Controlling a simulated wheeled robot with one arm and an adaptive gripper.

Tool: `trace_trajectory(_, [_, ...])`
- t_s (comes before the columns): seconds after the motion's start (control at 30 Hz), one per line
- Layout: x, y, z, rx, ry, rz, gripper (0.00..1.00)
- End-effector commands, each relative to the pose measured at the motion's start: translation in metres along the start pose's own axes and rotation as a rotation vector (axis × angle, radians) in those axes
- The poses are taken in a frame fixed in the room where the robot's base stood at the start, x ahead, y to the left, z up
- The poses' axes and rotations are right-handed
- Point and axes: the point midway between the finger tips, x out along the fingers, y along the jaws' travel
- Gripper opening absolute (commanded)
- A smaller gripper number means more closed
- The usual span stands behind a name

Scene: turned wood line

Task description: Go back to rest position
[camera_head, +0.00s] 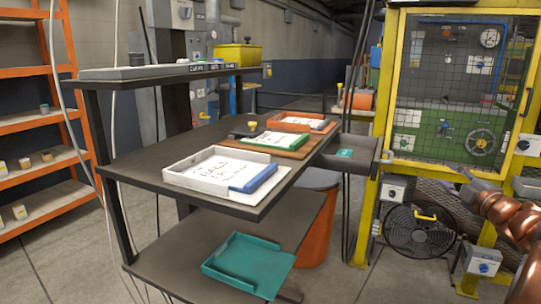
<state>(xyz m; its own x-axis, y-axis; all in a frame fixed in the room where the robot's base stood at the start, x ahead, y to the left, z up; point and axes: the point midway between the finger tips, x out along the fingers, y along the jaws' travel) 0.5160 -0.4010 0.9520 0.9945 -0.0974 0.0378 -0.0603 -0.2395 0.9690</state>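My copper-coloured arm enters at the right edge. What looks like my gripper (472,186), small and grey, is at its far end, in front of the yellow-framed cage. It is clear of the table, and I cannot make out its fingers or anything held. The dark workbench (140,172) stands in the middle. On it are a white tray with a blue front (205,178), a green-and-white tray (257,139) and an orange tray (287,120), each with a marked white sheet.
A teal tray (250,262) lies on the lower shelf. An open drawer (363,157) sticks out at the bench's right. A yellow-framed mesh cage (440,100) and a black fan (420,232) stand at the right. Orange shelving (35,70) is at the left. Floor shows at front left.

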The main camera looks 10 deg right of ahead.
Motion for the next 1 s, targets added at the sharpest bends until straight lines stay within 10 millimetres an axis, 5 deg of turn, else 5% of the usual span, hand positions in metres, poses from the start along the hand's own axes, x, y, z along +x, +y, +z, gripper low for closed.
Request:
trace_trajectory(0.2, [0.020, 0.034, -0.021, 0.109, -0.189, -0.045, 0.39])
trace_trajectory(0.47, [0.013, 0.044, -0.052, 0.307, -0.445, -0.129, 0.39])
trace_trajectory(0.77, [-0.035, 0.022, -0.114, 0.562, -0.721, -0.297, 0.39])
trace_trajectory(1.0, [-0.106, -0.009, -0.185, 0.744, -0.935, -0.505, 0.39])
